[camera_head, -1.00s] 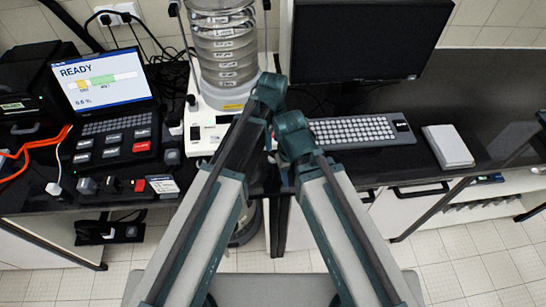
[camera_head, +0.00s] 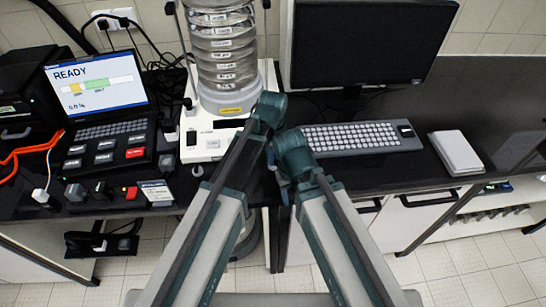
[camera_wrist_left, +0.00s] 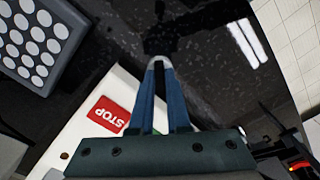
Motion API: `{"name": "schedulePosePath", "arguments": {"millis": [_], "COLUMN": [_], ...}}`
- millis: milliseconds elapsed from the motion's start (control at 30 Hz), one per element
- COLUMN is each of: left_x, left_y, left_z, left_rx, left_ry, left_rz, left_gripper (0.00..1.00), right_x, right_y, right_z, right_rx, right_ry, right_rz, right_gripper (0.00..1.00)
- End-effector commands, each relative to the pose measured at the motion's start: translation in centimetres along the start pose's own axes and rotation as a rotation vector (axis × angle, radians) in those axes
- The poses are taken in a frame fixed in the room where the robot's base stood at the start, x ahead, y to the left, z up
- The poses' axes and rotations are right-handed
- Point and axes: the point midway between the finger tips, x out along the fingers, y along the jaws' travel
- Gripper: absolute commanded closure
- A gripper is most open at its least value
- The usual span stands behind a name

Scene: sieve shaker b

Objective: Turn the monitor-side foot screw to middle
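The sieve shaker's white base (camera_head: 200,132) stands on the black bench under a stack of clear sieves (camera_head: 222,50). The monitor (camera_head: 362,42) stands to its right. My arms cover the base's monitor-side front corner in the head view, and I cannot make out the foot screw there. In the left wrist view my left gripper (camera_wrist_left: 159,64) points down beside the white base (camera_wrist_left: 85,135) with its red STOP label (camera_wrist_left: 108,114). A small pale rounded shape shows at its fingertips; I cannot tell whether it is the screw or the tips themselves. My right gripper is hidden.
A keyboard (camera_head: 362,138) lies right of the shaker, also in the left wrist view (camera_wrist_left: 35,40). A white box (camera_head: 456,152) lies further right. A control unit with a READY screen (camera_head: 95,82) and small switches (camera_head: 132,192) stand left. Bare bench lies before the keyboard.

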Motion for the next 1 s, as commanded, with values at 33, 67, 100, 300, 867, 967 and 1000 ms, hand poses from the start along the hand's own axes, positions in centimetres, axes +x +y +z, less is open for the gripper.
{"name": "schedulePosePath", "arguments": {"millis": [33,67,100,300,867,967,1000], "left_x": [0.00,0.00,0.00,0.01,0.01,0.01,0.01], "left_y": [0.01,0.01,0.01,0.01,0.00,0.00,0.00], "left_z": [0.00,0.00,0.00,0.00,0.00,0.00,0.00], "left_rx": [0.000,0.000,0.000,0.000,0.250,0.342,0.379], "left_ry": [0.000,0.000,0.000,0.000,0.000,0.000,0.000], "left_rz": [0.000,0.000,0.000,0.000,0.000,0.000,0.000], "left_gripper": [0.96,1.00,1.00,1.00,1.00,1.00,1.00], "right_x": [0.00,0.00,0.00,0.01,0.01,0.01,0.01], "right_y": [0.00,0.00,0.00,0.00,0.00,0.00,0.00], "right_z": [0.00,0.00,0.00,0.00,0.00,0.00,0.00], "right_rx": [0.000,0.000,0.000,0.000,0.000,0.000,0.000], "right_ry": [0.000,0.000,0.000,0.000,0.000,0.000,0.000], "right_rz": [0.000,0.000,0.000,0.000,0.000,0.000,0.000], "right_gripper": [0.50,0.50,0.50,0.50,0.50,0.50,0.50]}}
